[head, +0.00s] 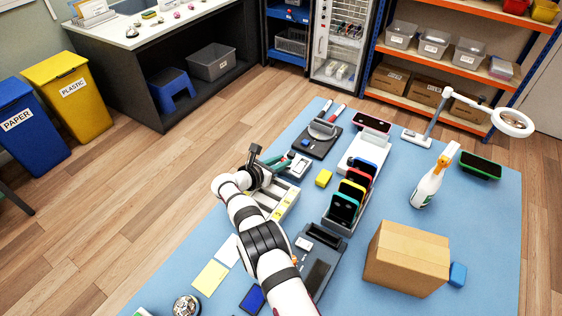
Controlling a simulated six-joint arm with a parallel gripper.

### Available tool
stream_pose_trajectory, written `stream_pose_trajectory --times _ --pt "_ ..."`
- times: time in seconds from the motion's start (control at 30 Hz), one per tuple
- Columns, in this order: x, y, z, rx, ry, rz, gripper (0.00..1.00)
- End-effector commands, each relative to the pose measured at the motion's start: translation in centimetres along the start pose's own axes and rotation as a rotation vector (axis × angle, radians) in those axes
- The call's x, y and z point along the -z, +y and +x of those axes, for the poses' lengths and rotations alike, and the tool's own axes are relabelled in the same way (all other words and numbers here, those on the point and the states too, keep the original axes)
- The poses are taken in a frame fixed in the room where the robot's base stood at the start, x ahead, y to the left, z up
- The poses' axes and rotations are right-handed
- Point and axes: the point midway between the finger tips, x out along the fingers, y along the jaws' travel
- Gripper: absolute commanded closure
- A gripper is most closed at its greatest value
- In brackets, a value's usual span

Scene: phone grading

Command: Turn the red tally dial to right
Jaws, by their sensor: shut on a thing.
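My gripper (278,162), dark with greenish parts at its end, is low over the left part of the blue mat, at the left side of a small white unit (302,166). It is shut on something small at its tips. That appears to be the red tally dial, but the fingers and the small scale hide it. I cannot make out which way the dial points. My arm reaches up to it from the bottom of the head view.
A white tray (287,203) lies just below my gripper, and a yellow block (323,178) sits to the right. Phones stand in a rack (336,226) further right. A black device (318,140) is above. A cardboard box (407,258) and a spray bottle (427,187) are at right.

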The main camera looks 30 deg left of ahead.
Motion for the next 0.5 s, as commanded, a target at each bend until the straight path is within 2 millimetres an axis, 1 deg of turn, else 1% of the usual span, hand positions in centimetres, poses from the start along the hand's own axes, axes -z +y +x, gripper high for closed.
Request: stream_pose_trajectory --times 0.07,0.1,0.23,0.27,0.5 --pt "-0.06 -0.08 0.05 0.002 -0.001 0.002 1.00" --pt "-0.06 -0.09 0.05 0.002 -0.001 0.001 0.73" --pt "-0.06 -0.07 0.05 0.002 -0.001 0.001 0.50" --pt "-0.06 -0.07 0.04 0.002 -0.001 0.001 0.47" --pt "-0.05 -0.04 0.01 0.001 -0.001 0.001 0.47"
